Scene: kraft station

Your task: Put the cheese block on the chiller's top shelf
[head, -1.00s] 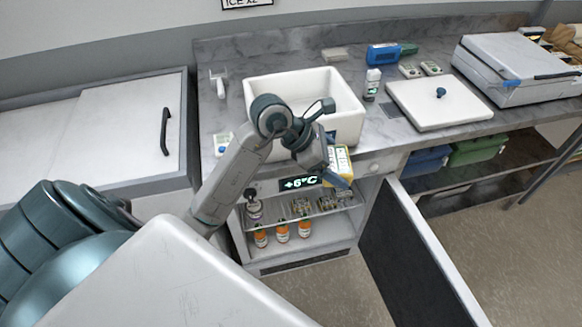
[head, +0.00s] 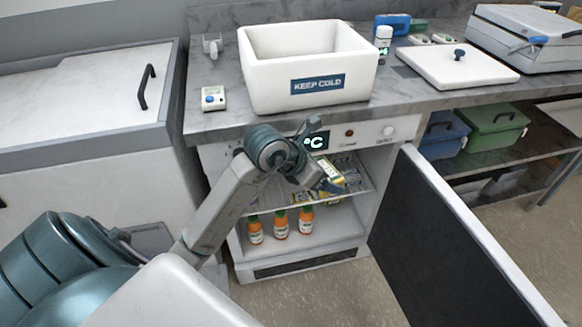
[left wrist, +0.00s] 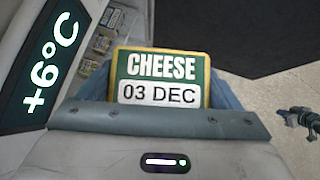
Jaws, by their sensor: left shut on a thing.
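The cheese block (left wrist: 163,66) has a green label with a yellow edge, reading CHEESE 03 DEC in the left wrist view. In the head view the cheese block (head: 329,171) is at the front of the open chiller, just below its display. My left gripper (head: 328,184) is shut on it. The chiller's top shelf (head: 352,188) holds several small packs and lies close behind and below the block. The arm hides part of the shelf's left side. A small dark jaw-like part (left wrist: 298,117), perhaps my right gripper, shows at the left wrist view's right edge.
The chiller door (head: 455,245) stands open to the right. The display (head: 315,141) is above the opening. A white KEEP COLD box (head: 270,75) stands on the counter above.

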